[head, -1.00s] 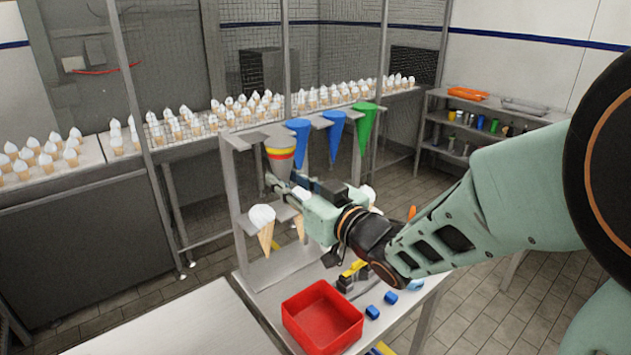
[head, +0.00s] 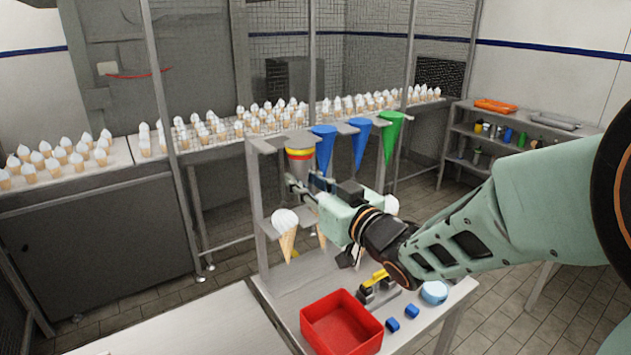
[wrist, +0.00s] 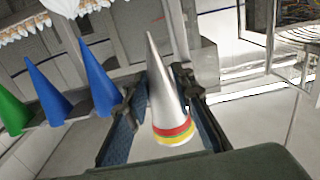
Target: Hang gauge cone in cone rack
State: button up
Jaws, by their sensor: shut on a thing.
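The gauge cone (head: 300,160) is grey with a red and yellow band near its wide end, and points down. It is at the left end of the cone rack's (head: 268,146) top shelf, left of the hanging cones. My gripper (head: 298,188) is shut on it from the front right. In the wrist view, the gauge cone (wrist: 165,95) stands between my gripper's two fingers (wrist: 162,112), its banded end nearest the camera. I cannot tell whether the cone rests in a rack slot or is held clear of it.
Two blue cones (head: 324,146) and a green cone (head: 391,135) hang right of the gauge cone. Ice-cream cones (head: 286,225) hang on the lower shelf. A red bin (head: 340,325), blue blocks (head: 411,311) and a light-blue round item (head: 434,292) are on the table below.

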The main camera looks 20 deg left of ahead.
jog(key=shift+w+a, duration=0.15)
jog(key=shift+b+x, duration=0.55)
jog(key=shift+x, duration=1.05)
jog(key=shift+b+x, duration=0.55)
jog(key=shift+x, duration=1.45)
jog(key=shift+f+b, duration=0.55)
jog(key=shift+b, duration=0.25)
dwell(0.7)
jog(key=o, duration=1.1)
jog(key=shift+o, duration=0.7)
